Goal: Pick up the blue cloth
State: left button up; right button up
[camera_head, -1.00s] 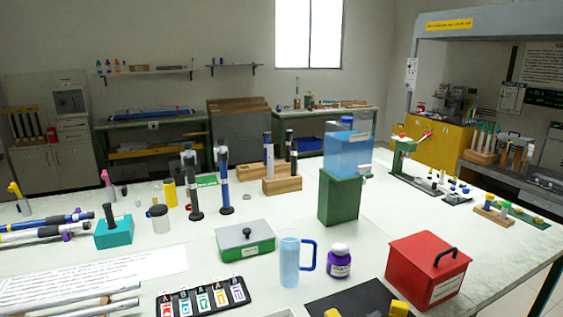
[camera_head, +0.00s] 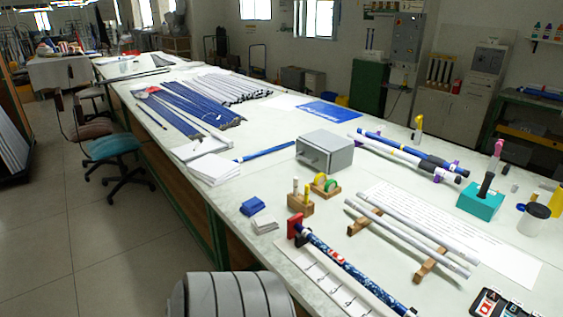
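A small folded blue cloth (camera_head: 252,206) lies on the white worktable (camera_head: 228,241) in the head view, close to the table's near left edge. A folded grey cloth (camera_head: 264,226) lies just in front of it.
Right of the cloth are a wooden block with small cylinders (camera_head: 300,204) and a patterned blue rod (camera_head: 345,262) with a red end. White sheets (camera_head: 213,168) and a grey box (camera_head: 325,151) lie behind. A teal chair (camera_head: 118,147) stands on the floor at left.

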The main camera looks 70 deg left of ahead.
aim_at(252, 206)
jog(key=u, duration=2.55)
